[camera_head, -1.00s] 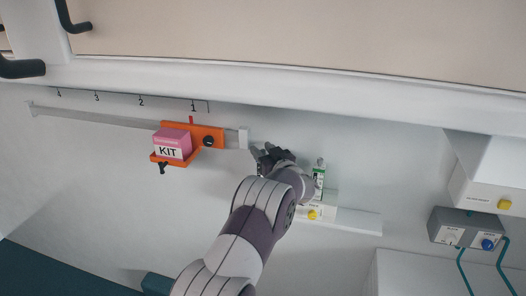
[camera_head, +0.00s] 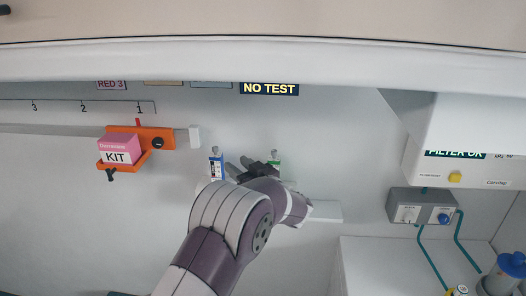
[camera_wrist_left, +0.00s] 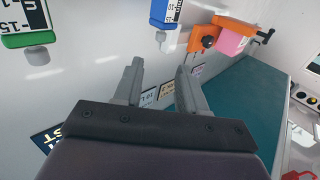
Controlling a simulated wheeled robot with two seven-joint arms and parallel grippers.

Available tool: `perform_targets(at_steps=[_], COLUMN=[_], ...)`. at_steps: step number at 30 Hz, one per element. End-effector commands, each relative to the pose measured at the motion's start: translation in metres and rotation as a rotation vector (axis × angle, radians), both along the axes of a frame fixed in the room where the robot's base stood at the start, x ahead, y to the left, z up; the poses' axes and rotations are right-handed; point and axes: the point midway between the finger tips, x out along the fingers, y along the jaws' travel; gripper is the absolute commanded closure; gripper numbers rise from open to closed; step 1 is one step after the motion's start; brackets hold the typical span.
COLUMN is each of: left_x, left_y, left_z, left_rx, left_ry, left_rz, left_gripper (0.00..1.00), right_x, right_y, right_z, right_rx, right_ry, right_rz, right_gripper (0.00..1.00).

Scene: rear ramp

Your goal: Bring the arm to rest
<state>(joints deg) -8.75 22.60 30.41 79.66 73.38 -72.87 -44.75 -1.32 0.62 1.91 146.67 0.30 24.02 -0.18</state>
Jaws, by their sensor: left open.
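My left gripper (camera_head: 250,168) is in front of the white wall in the head view, between a blue-labelled holder (camera_head: 216,166) and a green-labelled holder (camera_head: 275,160) that my arm partly hides. In the left wrist view its two fingers (camera_wrist_left: 162,88) are spread apart with nothing between them. The blue-labelled holder (camera_wrist_left: 166,14) and the green-framed holder (camera_wrist_left: 28,25) show above the fingers there, apart from them. My right gripper is not in view.
An orange bracket (camera_head: 157,140) on the wall rail holds a pink KIT box (camera_head: 119,149) at left. A grey control box (camera_head: 422,207) with knobs and teal hoses is at right. A NO TEST sign (camera_head: 270,88) hangs above. Wall between is mostly clear.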

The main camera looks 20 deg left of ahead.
Motion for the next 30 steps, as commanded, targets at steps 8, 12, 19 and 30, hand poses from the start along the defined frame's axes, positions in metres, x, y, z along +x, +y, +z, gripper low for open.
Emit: perform_targets(at_steps=[8,12,19,30], left_x=[0.017,-0.053,-0.234,-0.301], left_y=[-0.036,-0.109,-0.125,-0.113], left_z=[-0.011,-0.077,-0.148,-0.159], left_rx=[-0.118,-0.4,-0.66,-0.714], left_ry=[0.088,0.49,1.115,1.334], left_rz=[-0.373,-0.816,-0.895,-0.833], left_gripper=[0.59,0.59,0.59,0.59], right_x=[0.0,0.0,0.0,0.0], right_y=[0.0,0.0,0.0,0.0], right_z=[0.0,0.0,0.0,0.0], right_rx=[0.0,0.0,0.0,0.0], right_ry=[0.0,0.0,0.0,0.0], right_rz=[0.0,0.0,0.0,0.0], right_gripper=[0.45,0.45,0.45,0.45])
